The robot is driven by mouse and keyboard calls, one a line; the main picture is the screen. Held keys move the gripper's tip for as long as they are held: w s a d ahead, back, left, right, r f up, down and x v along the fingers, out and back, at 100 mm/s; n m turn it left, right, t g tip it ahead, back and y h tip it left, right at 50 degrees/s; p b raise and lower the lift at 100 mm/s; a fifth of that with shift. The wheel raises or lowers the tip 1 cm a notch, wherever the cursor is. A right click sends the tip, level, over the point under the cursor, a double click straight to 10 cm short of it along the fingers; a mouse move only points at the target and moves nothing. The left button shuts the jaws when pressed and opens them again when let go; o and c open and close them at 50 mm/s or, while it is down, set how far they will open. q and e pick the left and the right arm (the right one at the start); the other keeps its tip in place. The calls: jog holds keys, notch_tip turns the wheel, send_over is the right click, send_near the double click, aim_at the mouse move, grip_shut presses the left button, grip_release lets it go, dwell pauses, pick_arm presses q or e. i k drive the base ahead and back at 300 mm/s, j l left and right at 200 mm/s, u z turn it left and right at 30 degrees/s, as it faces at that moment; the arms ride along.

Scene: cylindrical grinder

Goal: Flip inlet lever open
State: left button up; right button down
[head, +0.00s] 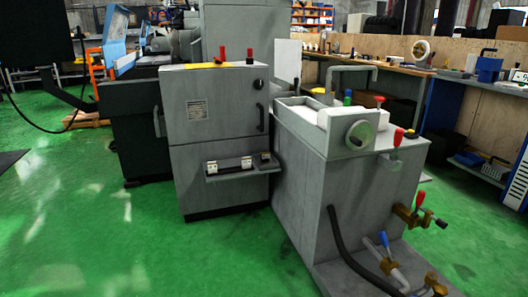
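No gripper of mine shows in the head view. A grey coolant-type unit (300,190) stands right of centre with several coloured levers. A red-handled lever (420,198) sits on a brass valve (405,214) on its right side, its handle pointing up. A blue-handled lever (383,239) tilts up from pipework low at the front. Another red handle (398,137) stands upright near the unit's top right edge. I cannot tell which of these is the inlet lever, or whether any valve is open.
A grey cabinet (215,120) with a small shelf (240,172) stands left of the unit. A black hose (345,250) curves down the unit's front. A workbench (470,78) runs along the right. Green floor (80,220) is clear at the left front.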

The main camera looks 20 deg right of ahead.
aim_at(382, 235)
jog(key=i+j+z, duration=0.1)
jog(key=i+z, duration=0.4)
jog(key=i+j+z, duration=0.3)
jog(key=z, duration=0.15)
jog(key=i+j+z, duration=0.8)
jog(key=j+z, duration=0.15)
jog(key=j, duration=0.15)
jog(key=i+j+z, duration=0.15)
jog(key=j, duration=0.15)
jog(key=j+z, duration=0.15)
jog(key=j, duration=0.2)
